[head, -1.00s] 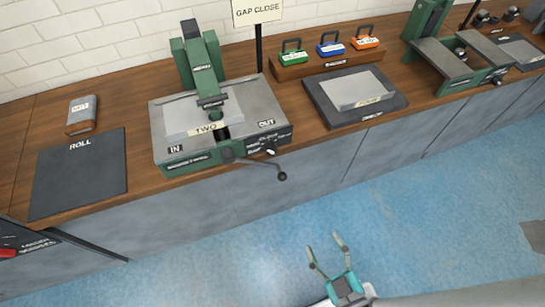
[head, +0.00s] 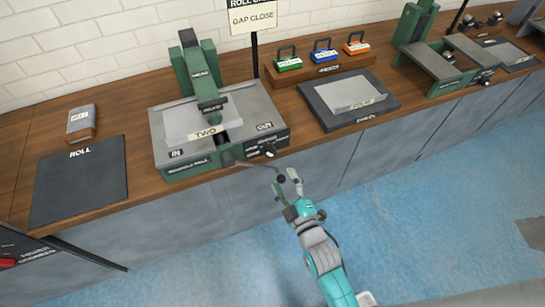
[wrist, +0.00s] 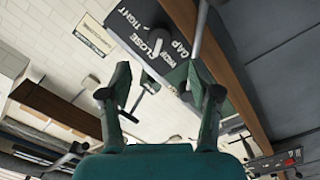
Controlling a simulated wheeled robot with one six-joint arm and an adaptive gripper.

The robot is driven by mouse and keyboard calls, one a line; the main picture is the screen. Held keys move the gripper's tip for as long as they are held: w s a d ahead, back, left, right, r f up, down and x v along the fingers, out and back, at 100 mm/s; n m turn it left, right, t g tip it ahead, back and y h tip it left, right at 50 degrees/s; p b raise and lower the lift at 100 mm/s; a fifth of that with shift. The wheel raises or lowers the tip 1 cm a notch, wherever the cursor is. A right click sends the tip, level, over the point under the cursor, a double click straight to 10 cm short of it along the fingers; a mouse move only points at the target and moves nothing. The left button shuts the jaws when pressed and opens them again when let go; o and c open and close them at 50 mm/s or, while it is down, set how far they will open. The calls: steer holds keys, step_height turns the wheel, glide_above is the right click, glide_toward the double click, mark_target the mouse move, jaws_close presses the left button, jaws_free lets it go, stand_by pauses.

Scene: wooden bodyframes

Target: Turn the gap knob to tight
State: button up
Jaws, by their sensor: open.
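The gap knob (head: 268,151) is a small dark knob with a pale pointer on the right of the front face of a green and grey roller machine (head: 165,128). In the wrist view the knob (wrist: 155,62) appears beyond the fingers, near the words GAP, CLOSE and TIGHT; its exact setting is hard to read. My gripper (head: 286,183) is open and empty, in front of and below the knob, apart from it. It also shows in the wrist view (wrist: 157,78). A sign (head: 252,18) behind the machine reads GAP CLOSE.
A crank arm (head: 255,164) sticks out from the machine's front, its end close to my fingertips in the head view. A ROLL mat (head: 80,180) lies left, a dark tray (head: 315,100) right. Green, blue and orange blocks (head: 325,54) stand behind. The floor in front is clear.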

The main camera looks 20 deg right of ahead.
mark_target(272, 155)
steer(key=w, duration=0.9)
steer(key=shift+w, duration=0.2)
steer(key=c, duration=1.1)
steer(key=shift+c, duration=0.2)
